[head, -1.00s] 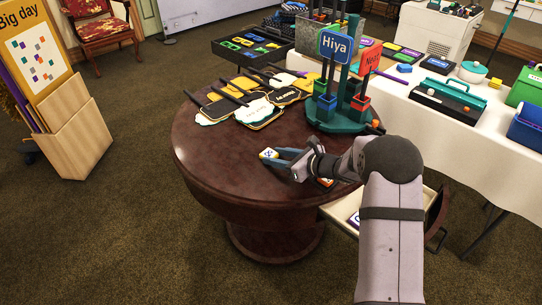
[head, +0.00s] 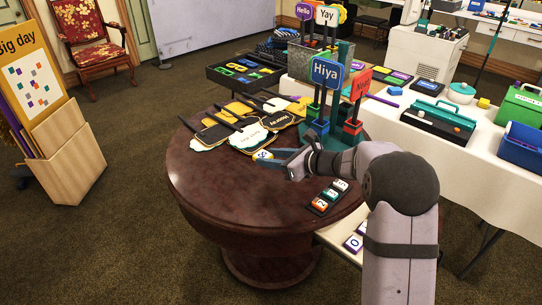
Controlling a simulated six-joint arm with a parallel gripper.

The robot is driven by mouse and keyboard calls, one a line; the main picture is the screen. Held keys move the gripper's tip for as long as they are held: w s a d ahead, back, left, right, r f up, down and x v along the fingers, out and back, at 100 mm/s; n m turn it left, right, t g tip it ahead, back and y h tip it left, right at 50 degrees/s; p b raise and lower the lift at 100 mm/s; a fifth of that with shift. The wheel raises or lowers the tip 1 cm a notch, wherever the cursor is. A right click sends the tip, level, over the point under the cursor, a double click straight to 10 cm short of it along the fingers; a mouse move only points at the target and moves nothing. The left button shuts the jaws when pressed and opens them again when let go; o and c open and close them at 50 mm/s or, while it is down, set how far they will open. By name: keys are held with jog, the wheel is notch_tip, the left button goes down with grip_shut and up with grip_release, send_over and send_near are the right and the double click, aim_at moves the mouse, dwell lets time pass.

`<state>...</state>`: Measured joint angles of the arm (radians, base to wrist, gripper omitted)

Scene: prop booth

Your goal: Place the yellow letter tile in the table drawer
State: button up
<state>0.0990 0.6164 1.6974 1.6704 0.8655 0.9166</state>
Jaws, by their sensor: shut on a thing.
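The yellow letter tile (head: 263,155) has a pale face with a dark mark and a yellow side. It sits at the tips of my gripper (head: 267,159), which is shut on it. The tile is partly hidden by the fingers. Both are over the round dark wood table (head: 235,187), in front of the paddle signs; I cannot tell how high. The table drawer (head: 334,232) is pulled out at the table's lower right. Purple and white letter tiles (head: 353,242) lie in it. My arm hides the drawer's right part.
A dark rack of letter tiles (head: 328,197) lies on the table near the drawer. Several paddle signs (head: 247,137) cover the back of the table. A green stand (head: 337,145) with upright signs, including "Hiya" (head: 327,72), stands behind my gripper. The table's front left is clear.

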jog(key=s+d+f+p, duration=0.1)
jog(key=d+p, duration=0.1)
jog(key=d, duration=0.1)
jog(key=s+d+f+p, duration=0.1)
jog(key=s+d+p, duration=0.1)
jog(key=d+p, duration=0.1)
jog(key=s+d+f+p, duration=0.1)
jog(key=s+d+p, duration=0.1)
jog(key=d+p, duration=0.1)
jog(key=shift+s+d+f, duration=0.1)
jog(key=shift+s+d, duration=0.05)
jog(key=shift+d, duration=0.5)
jog(key=s+d+f+p, duration=0.2)
jog(key=s+d, duration=0.1)
jog(key=s, duration=0.4)
jog(key=s+d+f+p, duration=0.1)
jog(key=s+d+f, duration=0.1)
jog(key=s+d, duration=0.3)
jog(key=s+a+f+n+g+b, duration=0.1)
jog(key=s+a+f+b, duration=0.5)
jog(key=b, duration=0.5)
notch_tip(320, 180, up, 16)
jog(key=p, duration=1.9)
jog(key=shift+s+d+f+y, duration=0.25)
jog(key=shift+s+d+y, duration=0.1)
jog(key=shift+d+y, duration=0.1)
